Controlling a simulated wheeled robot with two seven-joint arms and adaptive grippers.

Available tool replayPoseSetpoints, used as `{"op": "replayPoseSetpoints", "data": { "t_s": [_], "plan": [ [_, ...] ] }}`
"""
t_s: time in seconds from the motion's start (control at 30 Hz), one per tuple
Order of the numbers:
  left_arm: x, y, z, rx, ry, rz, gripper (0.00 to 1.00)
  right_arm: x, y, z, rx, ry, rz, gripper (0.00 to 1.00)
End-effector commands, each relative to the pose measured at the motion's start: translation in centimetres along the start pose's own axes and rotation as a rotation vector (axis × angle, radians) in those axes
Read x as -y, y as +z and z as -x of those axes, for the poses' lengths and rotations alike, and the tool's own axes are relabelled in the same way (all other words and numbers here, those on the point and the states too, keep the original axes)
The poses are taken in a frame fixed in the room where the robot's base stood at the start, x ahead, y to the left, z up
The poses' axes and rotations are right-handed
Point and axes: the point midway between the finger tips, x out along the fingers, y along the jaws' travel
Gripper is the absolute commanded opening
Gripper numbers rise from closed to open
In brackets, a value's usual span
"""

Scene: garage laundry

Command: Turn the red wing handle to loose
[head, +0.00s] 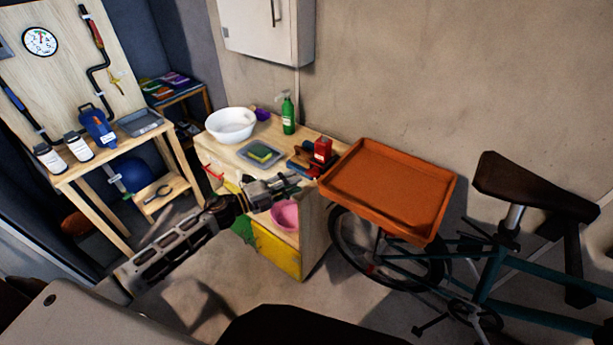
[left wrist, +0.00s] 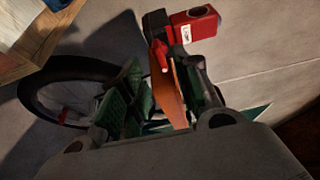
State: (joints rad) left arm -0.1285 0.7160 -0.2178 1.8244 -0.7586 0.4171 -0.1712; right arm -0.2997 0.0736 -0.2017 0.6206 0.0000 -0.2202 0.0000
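The red wing handle (left wrist: 160,56) shows in the left wrist view as a small red lever below a dark block and a red body with a white label (left wrist: 195,23). In the head view the red body (head: 322,150) stands at the right end of the wooden bench top; I cannot clearly make out the handle there. My left gripper (head: 284,184) is at the bench's front edge, just short of the red body. In the left wrist view its fingers (left wrist: 166,80) are apart, with the handle near the gap between their tips; contact cannot be told. My right gripper is not in view.
An orange tray (head: 385,190) sits right of the bench, above a bicycle (head: 490,265). The bench (head: 225,150) also holds a white bowl (head: 231,124), a green spray bottle (head: 288,115) and a sponge on a dish (head: 261,153). A pink basin (head: 286,217) is below.

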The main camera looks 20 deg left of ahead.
Motion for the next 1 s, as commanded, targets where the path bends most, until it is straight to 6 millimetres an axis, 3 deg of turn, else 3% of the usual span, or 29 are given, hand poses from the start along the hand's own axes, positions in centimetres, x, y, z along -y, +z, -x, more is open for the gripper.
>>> {"op": "replayPoseSetpoints", "data": {
  "t_s": [0.6, 1.0],
  "plan": [
    [0.1, 0.1, -4.6, 0.001, -0.002, 0.000, 0.32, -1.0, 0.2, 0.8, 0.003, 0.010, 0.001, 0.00],
    [0.0, 0.0, -5.8, 0.001, 0.000, -0.001, 0.32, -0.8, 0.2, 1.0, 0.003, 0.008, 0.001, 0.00]
  ]
}}
